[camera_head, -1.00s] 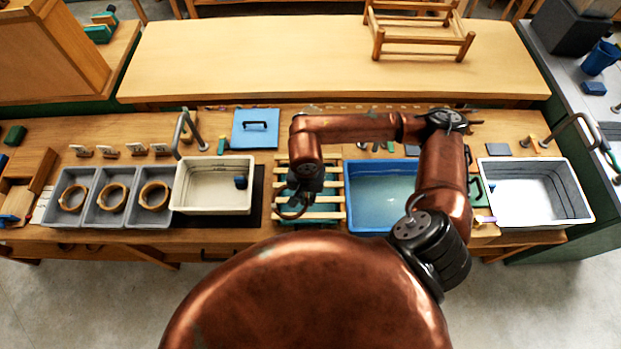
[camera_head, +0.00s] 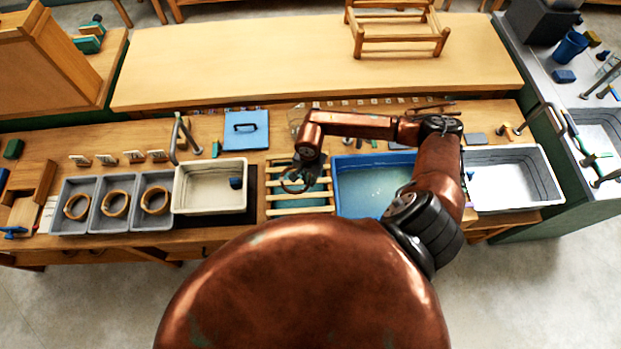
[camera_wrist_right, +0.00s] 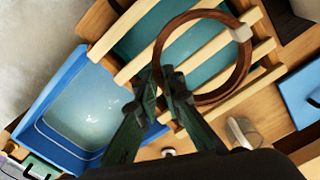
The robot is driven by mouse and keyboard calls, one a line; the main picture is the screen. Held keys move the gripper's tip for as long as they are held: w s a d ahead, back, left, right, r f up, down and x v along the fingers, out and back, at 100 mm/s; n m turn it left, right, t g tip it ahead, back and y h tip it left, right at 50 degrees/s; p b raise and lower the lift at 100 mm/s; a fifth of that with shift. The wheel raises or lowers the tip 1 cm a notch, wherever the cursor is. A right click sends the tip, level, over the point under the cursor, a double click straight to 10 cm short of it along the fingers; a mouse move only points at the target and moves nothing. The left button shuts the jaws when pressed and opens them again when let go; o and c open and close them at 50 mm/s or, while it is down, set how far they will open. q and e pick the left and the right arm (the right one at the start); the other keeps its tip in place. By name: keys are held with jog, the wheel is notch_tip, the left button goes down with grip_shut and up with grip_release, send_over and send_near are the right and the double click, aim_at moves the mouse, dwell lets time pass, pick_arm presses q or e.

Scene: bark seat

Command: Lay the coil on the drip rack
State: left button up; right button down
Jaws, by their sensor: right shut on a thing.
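My right gripper (camera_head: 305,178) is over the drip rack (camera_head: 300,211), a row of pale wooden slats above a teal tray. In the right wrist view the gripper (camera_wrist_right: 165,78) is shut on one side of a brown ring-shaped coil (camera_wrist_right: 243,64), which has a small pale tag. The coil lies across the view of the slats (camera_wrist_right: 136,66). I cannot tell whether it touches them or hangs just above. In the head view the coil (camera_head: 284,188) is small and partly hidden by the gripper. My left gripper is not in view.
A blue basin of water (camera_head: 372,190) stands right of the rack, a white basin (camera_head: 512,185) farther right. A cream tub (camera_head: 208,200) stands to the left, then grey trays (camera_head: 103,222) with tan rings. A blue lidded panel (camera_head: 246,143) lies behind.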

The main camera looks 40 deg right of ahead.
jog(key=f, duration=0.1)
jog(key=w+d+f, duration=0.2)
notch_tip(320, 180, down, 3)
jog(key=shift+f+p, duration=0.1)
jog(key=shift+p, duration=0.8)
jog(key=shift+f, duration=0.1)
jog(key=c, duration=2.5)
grip_release()
jog(key=o, duration=0.5)
jog(key=shift+c, duration=0.2)
